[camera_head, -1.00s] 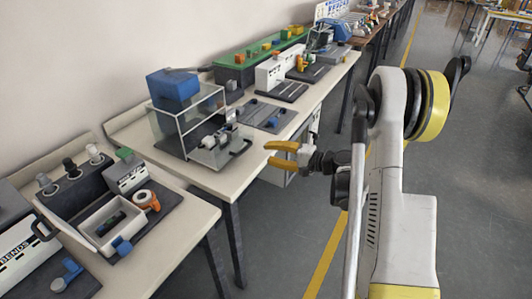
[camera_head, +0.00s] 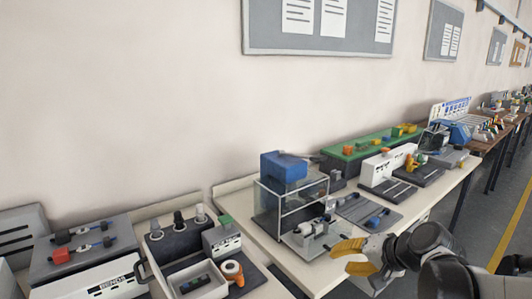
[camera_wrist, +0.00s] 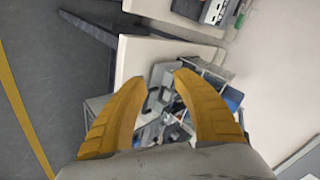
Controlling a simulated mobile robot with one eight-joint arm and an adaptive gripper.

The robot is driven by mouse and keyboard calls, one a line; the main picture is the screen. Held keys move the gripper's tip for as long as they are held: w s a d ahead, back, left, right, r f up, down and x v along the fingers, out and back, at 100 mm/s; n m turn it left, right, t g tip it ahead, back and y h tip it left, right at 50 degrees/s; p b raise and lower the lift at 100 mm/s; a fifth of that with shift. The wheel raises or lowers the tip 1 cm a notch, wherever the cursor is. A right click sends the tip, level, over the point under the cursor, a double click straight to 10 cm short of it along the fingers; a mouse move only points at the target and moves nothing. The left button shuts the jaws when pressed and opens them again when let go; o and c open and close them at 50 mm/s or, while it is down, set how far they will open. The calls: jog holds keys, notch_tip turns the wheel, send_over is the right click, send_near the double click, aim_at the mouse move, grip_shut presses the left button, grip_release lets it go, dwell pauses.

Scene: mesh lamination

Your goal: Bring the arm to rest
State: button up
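My gripper (camera_head: 342,258) has two yellow fingers and shows at the lower right in the head view. It is in front of the table edge, near the glass-sided box with a blue block on top (camera_head: 285,170). In the wrist view my gripper (camera_wrist: 158,80) has its fingertips apart with nothing held between them. The clear-sided box and its parts show beyond the fingers there. My arm (camera_head: 430,255) reaches in from the lower right corner, and most of it is out of view.
The near white table (camera_head: 262,240) runs along the wall. A machine labelled BENDS (camera_head: 115,284) and a grey tray unit (camera_head: 195,275) stand at lower left. A green-topped bench unit (camera_head: 350,152) is farther back. Free floor with a yellow line (camera_head: 512,225) lies at right.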

jog(key=s+a+r+n+h, duration=0.1)
jog(key=s+n+h, duration=0.4)
jog(key=s, duration=1.4)
jog(key=shift+s+r+n+g, duration=0.3)
jog(key=shift+n+g, duration=0.1)
jog(key=shift+n, duration=0.1)
dwell(0.5)
